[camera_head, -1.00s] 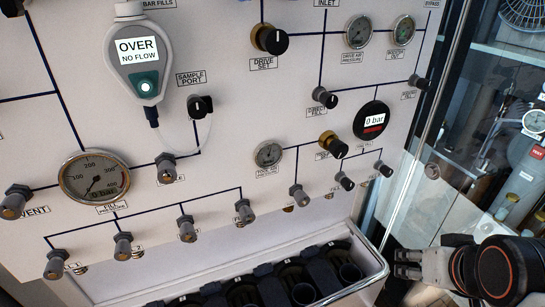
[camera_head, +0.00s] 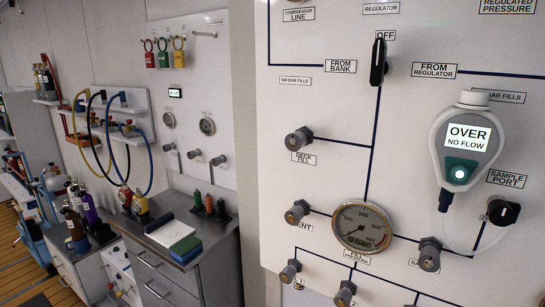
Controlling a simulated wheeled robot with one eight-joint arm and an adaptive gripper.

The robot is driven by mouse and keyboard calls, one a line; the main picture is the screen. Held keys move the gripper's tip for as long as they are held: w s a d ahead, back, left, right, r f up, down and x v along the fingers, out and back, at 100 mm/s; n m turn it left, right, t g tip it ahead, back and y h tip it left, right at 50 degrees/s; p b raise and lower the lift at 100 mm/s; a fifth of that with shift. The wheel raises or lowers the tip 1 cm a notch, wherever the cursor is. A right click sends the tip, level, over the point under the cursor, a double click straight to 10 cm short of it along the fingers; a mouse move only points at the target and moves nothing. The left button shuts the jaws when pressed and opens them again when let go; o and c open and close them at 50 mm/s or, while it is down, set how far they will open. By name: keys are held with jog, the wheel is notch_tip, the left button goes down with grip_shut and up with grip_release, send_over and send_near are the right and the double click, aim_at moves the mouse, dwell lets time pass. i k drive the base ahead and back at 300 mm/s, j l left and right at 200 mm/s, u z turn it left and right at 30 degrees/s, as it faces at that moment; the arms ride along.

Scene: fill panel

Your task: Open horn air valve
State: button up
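No label reading "horn air" is legible in this view, so I cannot tell which valve it is. The white fill panel (camera_head: 300,110) fills the right side. It carries a black selector knob (camera_head: 379,62) by "OFF" and "FROM BANK", a deck fill valve knob (camera_head: 299,139), a vent valve knob (camera_head: 297,212) and a sample valve knob (camera_head: 429,254). A smaller wall panel (camera_head: 212,75) at the left has two small gauges and several grey valve knobs (camera_head: 194,154), their labels too small to read. My gripper is not in view.
A round gauge (camera_head: 361,227) and a handheld analyser (camera_head: 466,145) reading "OVER NO FLOW" are on the fill panel. A grey drawer cabinet (camera_head: 170,262) with books and bottles stands under the left panel. Hoses (camera_head: 100,140) hang farther left. Wooden floor (camera_head: 30,278) shows at lower left.

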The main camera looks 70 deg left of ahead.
aim_at(191, 154)
jog(key=k+j+u, duration=0.15)
jog(key=u, duration=0.15)
jog(key=k+j+u, duration=0.15)
jog(key=u, duration=2.2)
jog(key=i+j, duration=0.3)
jog(key=i+j+z, duration=0.15)
jog(key=i+j, duration=0.4)
jog(key=j, duration=0.25)
jog(key=i+j+z, duration=0.1)
jog(key=i+j, duration=0.45)
jog(key=j, duration=0.25)
jog(key=i+j+z, duration=0.15)
jog(key=j, duration=0.25)
jog(key=i, duration=0.1)
